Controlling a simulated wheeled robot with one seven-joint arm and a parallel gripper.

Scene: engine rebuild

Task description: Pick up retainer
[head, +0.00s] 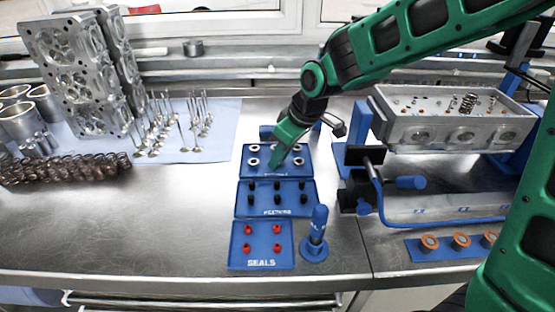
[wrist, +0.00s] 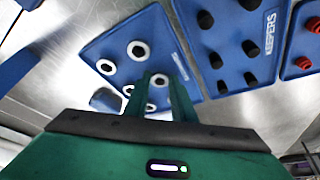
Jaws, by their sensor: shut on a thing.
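The retainers are small pale rings on the blue tray (head: 262,171) at the back of the tray row, and one ring (head: 254,162) shows at its left side. In the wrist view more rings (wrist: 138,50) lie on the same tray (wrist: 88,48). My gripper (head: 275,163) reaches down over the tray's middle. In the wrist view its two green fingers (wrist: 160,82) are shut on one retainer (wrist: 159,80). Whether that ring touches the tray is hard to tell.
The keepers tray (head: 241,205) and seals tray (head: 260,258) lie in front. A blue upright tool (head: 317,228) stands right of the seals. A cylinder head (head: 450,125) sits in a fixture at right. Valves (head: 180,130) and springs (head: 65,168) are at left. Bare bench lies front left.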

